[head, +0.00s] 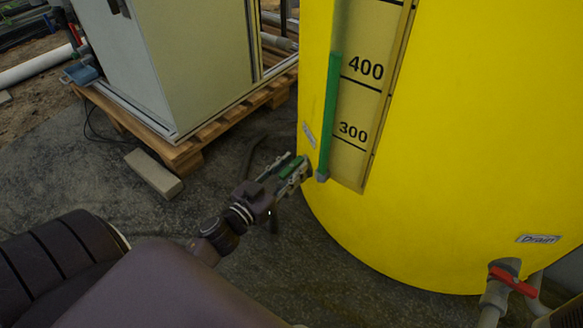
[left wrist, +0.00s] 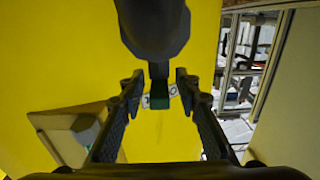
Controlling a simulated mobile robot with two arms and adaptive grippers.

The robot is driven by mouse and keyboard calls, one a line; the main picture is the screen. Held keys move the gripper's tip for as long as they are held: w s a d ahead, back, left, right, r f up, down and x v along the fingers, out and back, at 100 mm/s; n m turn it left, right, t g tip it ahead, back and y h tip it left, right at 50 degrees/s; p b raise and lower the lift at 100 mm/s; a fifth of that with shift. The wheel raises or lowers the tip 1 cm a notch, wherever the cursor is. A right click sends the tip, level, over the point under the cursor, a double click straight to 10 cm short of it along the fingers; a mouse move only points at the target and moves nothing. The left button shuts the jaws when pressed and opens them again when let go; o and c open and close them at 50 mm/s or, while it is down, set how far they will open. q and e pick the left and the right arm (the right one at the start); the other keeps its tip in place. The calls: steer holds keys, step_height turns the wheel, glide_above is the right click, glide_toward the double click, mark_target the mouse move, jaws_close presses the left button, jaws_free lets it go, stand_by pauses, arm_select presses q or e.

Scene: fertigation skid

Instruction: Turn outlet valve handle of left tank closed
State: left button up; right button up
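The yellow tank (head: 470,130) fills the right of the head view. My left gripper (head: 297,172) is at the tank's lower left side, with a green handle (head: 291,167) showing between its fingers. In the left wrist view the fingers (left wrist: 159,90) stand apart, with the green handle (left wrist: 160,92) between their tips. A dark grey valve or pipe body (left wrist: 155,30) comes down from the top, above the handle. I cannot tell whether the fingers touch the handle. The handle's exact turn angle is hard to see. My right gripper is not in view.
A red handle (head: 513,281) sits on the valve under the Drain label (head: 538,239). A level gauge (head: 365,100) runs up the tank. A grey cabinet (head: 190,60) stands on a wooden pallet (head: 190,152). A block (head: 154,172) lies on the dark floor.

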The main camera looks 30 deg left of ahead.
arm_select(q)
steer(key=shift+c, duration=0.4)
jaws_close()
